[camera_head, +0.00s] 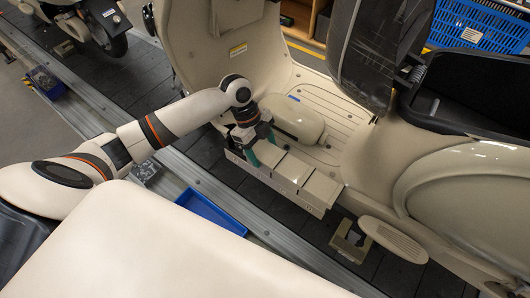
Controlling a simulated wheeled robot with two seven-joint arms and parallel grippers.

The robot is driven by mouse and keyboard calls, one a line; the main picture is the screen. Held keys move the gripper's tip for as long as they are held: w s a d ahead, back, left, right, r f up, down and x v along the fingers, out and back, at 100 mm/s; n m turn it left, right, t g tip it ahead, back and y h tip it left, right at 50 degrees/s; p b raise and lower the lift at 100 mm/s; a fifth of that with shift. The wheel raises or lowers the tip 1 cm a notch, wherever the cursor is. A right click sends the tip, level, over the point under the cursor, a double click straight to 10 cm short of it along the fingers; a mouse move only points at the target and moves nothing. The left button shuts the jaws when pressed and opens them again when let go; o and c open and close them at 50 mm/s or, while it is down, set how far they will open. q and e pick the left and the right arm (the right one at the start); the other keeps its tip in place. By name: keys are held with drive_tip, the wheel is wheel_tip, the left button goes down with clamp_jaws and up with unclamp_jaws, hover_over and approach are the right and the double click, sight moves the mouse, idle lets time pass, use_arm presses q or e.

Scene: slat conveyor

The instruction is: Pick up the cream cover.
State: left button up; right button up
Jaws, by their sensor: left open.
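A rounded, oblong cream cover (296,118) lies on the ribbed footboard (322,92) of a cream scooter. My left gripper (263,156) points down at the near left of this cover, over the scooter's near edge. Its greenish fingers are open, and I see nothing held between them. The wrist is close to the cover's left end; I cannot tell whether they touch. The fingertips are partly hidden by the row of cream blocks (292,170) along the footboard's near edge. My right gripper is not in view.
The scooter's front shield (205,40) rises at left and its dark seat area (470,95) at right. A blue tray (211,212) lies by the conveyor rail. A blue crate (482,27) stands at back right.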

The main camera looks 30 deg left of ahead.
sight(265, 151)
use_arm(q)
drive_tip(key=shift+x, duration=1.05)
drive_tip(key=c, duration=0.7)
wheel_tip(265, 151, up, 10)
drive_tip(key=shift+r, duration=0.1)
drive_tip(key=shift+c, duration=0.2)
wheel_tip(265, 151, up, 7)
drive_tip(key=p, duration=0.8)
